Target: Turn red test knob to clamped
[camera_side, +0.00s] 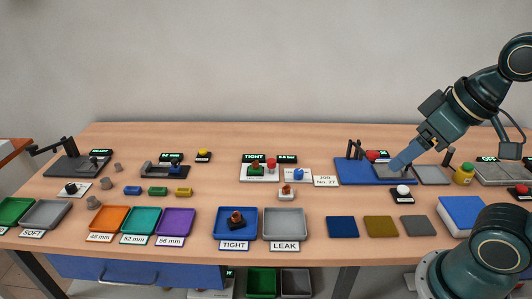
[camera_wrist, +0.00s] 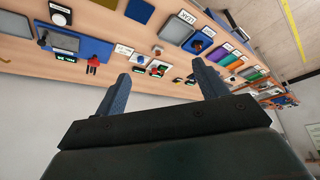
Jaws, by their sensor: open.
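A red knob (camera_side: 271,163) stands on a white test plate (camera_side: 246,174) beside a brown fitting (camera_side: 255,169), under displays reading TIGHT and about 0.0 bar. Another red knob (camera_side: 372,156) stands at the back of a blue fixture base (camera_side: 350,178); it also shows in the wrist view (camera_wrist: 93,61). Neither knob's label or setting is readable. My gripper (camera_side: 396,165) is over the blue fixture's right part, to the right of both knobs, touching neither as far as I can tell. In the wrist view its two blue fingers (camera_wrist: 161,74) are spread with nothing between them.
Blue TIGHT (camera_side: 219,216) and grey LEAK (camera_side: 284,236) trays stand in front; a brown fitting (camera_side: 236,218) lies in the blue one. A white plate with a blue knob (camera_side: 298,174) and a JOB No. 27 card (camera_side: 326,181) stand between the test plate and blue fixture.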

